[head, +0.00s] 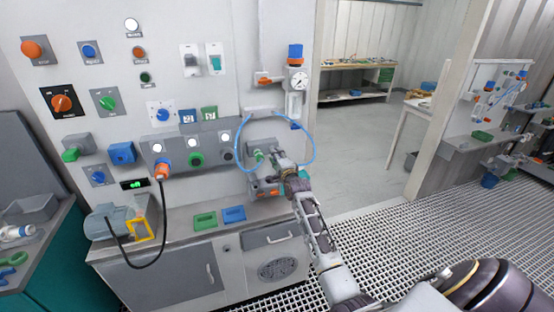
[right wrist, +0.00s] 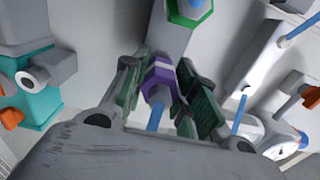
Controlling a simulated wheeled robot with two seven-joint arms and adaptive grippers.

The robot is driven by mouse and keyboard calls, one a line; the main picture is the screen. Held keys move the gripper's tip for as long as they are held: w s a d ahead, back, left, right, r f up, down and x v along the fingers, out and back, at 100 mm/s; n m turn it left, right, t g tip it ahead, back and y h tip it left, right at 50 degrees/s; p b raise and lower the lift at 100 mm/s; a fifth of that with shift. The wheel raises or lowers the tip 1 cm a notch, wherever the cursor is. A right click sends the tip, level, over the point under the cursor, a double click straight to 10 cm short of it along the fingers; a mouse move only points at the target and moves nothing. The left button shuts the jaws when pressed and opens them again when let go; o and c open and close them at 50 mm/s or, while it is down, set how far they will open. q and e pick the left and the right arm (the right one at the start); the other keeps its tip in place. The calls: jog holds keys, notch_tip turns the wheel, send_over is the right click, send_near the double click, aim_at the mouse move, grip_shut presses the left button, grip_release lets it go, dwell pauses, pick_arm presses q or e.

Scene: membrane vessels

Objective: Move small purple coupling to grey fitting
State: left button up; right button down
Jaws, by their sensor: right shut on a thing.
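The small purple coupling (right wrist: 160,77) shows in the right wrist view between the green-padded fingers of my right gripper (right wrist: 165,95), which is shut on it. A blue hose runs from the coupling toward the camera. A grey block-shaped fitting (right wrist: 163,32) lies straight beyond the coupling, lined up with it; I cannot tell whether they touch. In the head view my right gripper (head: 276,165) is at the grey wall housing, below the blue hose loop (head: 314,150), and hides the coupling. My left gripper is not in view.
A green hexagonal fitting (right wrist: 194,10) with a blue hose sits close beside the grey one. A pressure gauge (head: 298,82) and an orange-handled valve (head: 266,79) are on the wall above. Green (head: 205,221) and blue (head: 233,214) trays lie on the counter below.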

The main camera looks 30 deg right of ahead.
jog(key=shift+r+p, duration=0.1)
jog(key=shift+p, duration=0.65)
dwell(2.3)
jog(key=shift+w+d, duration=0.1)
jog(key=shift+w, duration=0.5)
dwell(0.8)
jog(key=c, duration=1.1)
grip_release()
jog(key=shift+o, duration=0.2)
jog(key=shift+s, duration=0.15)
jog(key=v, duration=1.1)
jog(key=shift+s, duration=0.35)
